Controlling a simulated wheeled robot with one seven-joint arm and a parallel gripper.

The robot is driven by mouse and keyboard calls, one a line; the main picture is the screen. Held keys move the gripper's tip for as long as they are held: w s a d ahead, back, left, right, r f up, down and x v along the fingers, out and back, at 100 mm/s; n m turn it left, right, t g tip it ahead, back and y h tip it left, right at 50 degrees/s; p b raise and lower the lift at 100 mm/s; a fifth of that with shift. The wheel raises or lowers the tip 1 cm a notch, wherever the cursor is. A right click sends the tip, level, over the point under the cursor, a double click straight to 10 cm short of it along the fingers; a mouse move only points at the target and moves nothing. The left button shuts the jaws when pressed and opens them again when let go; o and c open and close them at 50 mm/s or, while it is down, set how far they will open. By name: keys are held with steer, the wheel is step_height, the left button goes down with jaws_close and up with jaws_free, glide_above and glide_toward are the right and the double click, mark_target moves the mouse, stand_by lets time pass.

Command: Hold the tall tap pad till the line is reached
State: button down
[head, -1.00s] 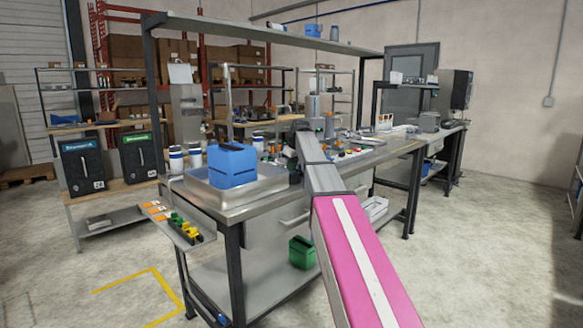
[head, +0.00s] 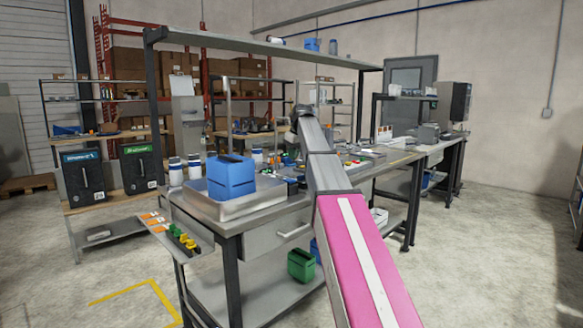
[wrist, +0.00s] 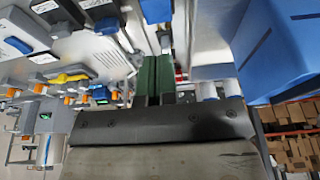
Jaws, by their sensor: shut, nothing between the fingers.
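My gripper (wrist: 156,80) shows in the wrist view as two dark green fingers close together, shut and empty. In the head view my arm hides its fingertips. A tall metal post (head: 228,108), which looks like the tall tap, rises behind a blue container (head: 232,176) in the steel basin (head: 240,209). The container also shows at the right of the wrist view (wrist: 283,45), to the right of my fingers and apart from them. A blue block (wrist: 156,11) lies ahead of the fingers; I cannot tell whether it is the tap pad. No fill line can be made out.
The workbench (head: 262,238) carries small parts and switches under an overhead shelf (head: 260,49). White bottles (head: 176,171) stand left of the basin. A green container (head: 301,265) sits on the lower shelf. Two black dispensers (head: 84,177) stand at the left. The floor in front is open.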

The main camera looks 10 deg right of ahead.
steer(key=shift+v, duration=1.4)
steer(key=shift+w, duration=0.1)
